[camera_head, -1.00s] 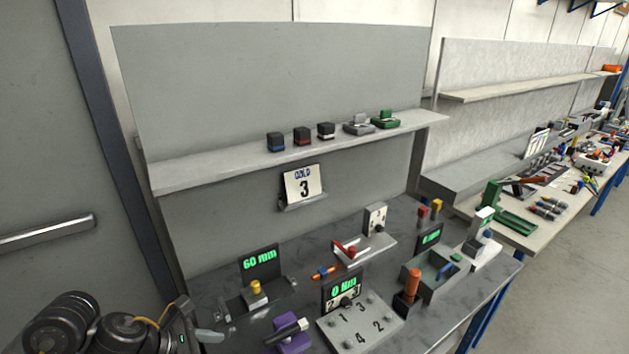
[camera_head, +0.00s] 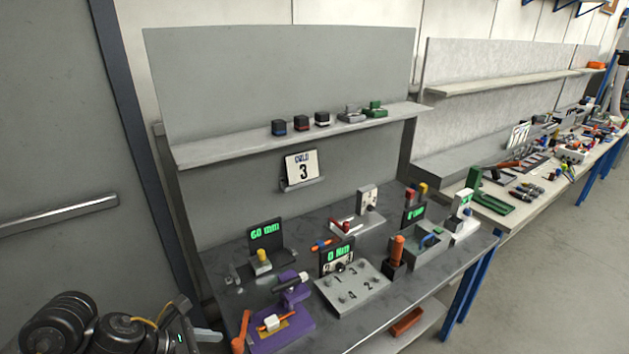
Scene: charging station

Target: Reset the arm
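My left arm shows at the lower left corner, folded. Its gripper (camera_head: 205,335) is at the arm's right end, beside the front left corner of the grey workbench (camera_head: 222,285) and apart from the things on it. I cannot tell whether its fingers are open or shut, and I see nothing held in it. My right arm and gripper are not in view.
On the bench are a purple fixture (camera_head: 285,335), an orange-handled tool (camera_head: 241,330), a numbered grey plate (camera_head: 352,290), a "60 mm" display (camera_head: 266,236) and a grey bin (camera_head: 428,245). A shelf (camera_head: 225,150) runs above. Open floor lies right.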

